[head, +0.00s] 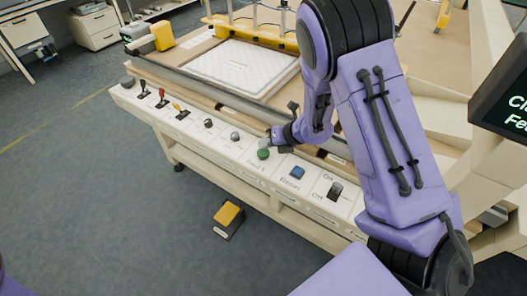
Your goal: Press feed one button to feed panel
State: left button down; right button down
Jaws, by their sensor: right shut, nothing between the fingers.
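A green button (263,154) sits on the white control strip (225,147) along the machine's front edge, and the label below it is too small to read surely. My right gripper (271,142) is shut and empty, its tip pointing down just behind the green button. I cannot tell whether it touches the button or the strip. A white quilted panel (243,66) lies flat on the machine bed behind the strip. My left gripper is not in view.
A blue button (297,172) and an on/off switch (335,190) sit right of the green button. A yellow pedal (228,215) stands on the floor. A dark screen (508,105) is at right.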

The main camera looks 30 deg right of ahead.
jog(key=shift+f, duration=0.15)
jog(key=shift+f+b, duration=0.3)
jog(key=shift+b, duration=0.15)
